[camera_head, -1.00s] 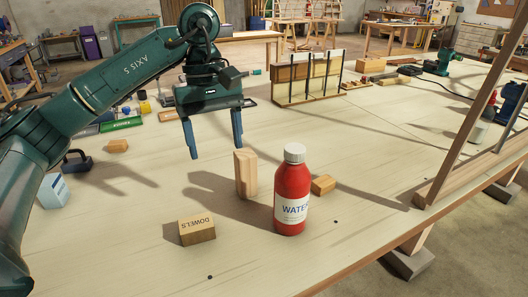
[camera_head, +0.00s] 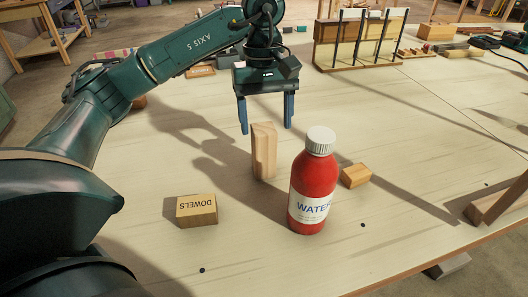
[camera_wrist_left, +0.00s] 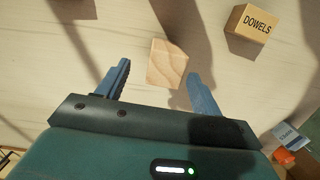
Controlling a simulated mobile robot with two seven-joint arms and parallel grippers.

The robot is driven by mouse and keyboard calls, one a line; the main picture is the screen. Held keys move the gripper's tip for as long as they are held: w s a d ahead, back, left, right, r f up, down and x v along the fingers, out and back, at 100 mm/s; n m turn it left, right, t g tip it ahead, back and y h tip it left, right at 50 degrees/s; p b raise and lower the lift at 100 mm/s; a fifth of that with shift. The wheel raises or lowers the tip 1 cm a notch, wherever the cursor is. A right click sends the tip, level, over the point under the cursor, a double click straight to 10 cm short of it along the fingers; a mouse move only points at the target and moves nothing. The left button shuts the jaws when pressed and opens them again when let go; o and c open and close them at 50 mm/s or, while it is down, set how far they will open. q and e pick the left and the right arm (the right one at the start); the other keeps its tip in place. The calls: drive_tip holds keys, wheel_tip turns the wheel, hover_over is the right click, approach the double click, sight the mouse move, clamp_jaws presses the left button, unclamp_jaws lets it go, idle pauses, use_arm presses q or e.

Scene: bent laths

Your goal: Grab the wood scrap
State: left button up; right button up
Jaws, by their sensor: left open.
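The wood scrap, a pale upright block (camera_head: 263,152), stands on the workbench in the middle of the head view. In the left wrist view its light top end (camera_wrist_left: 167,64) shows between the fingers. My left gripper (camera_head: 267,128) points down with its two blue fingers open, one to each side of the block's top in the head view. It also shows open in the left wrist view (camera_wrist_left: 160,70), with nothing held. I cannot tell whether a finger touches the block. My right gripper is not in view.
A red water bottle (camera_head: 314,185) stands close by, to the right and front of the block. A small orange-brown block (camera_head: 356,175) lies behind it to the right. A DOWELS box (camera_head: 197,210) lies front left. A clamped panel (camera_head: 361,42) stands at the back.

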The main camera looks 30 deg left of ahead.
sight(264, 141)
use_arm(q)
drive_tip(key=f, duration=0.2)
drive_tip(key=s+f, duration=0.1)
drive_tip(key=f, duration=0.1)
drive_tip(key=shift+s+d+f, duration=0.1)
drive_tip(key=shift+d+f, duration=0.05)
drive_tip(key=shift+f, duration=0.45)
drive_tip(key=c, duration=1.1)
drive_tip(key=shift+r, duration=0.1)
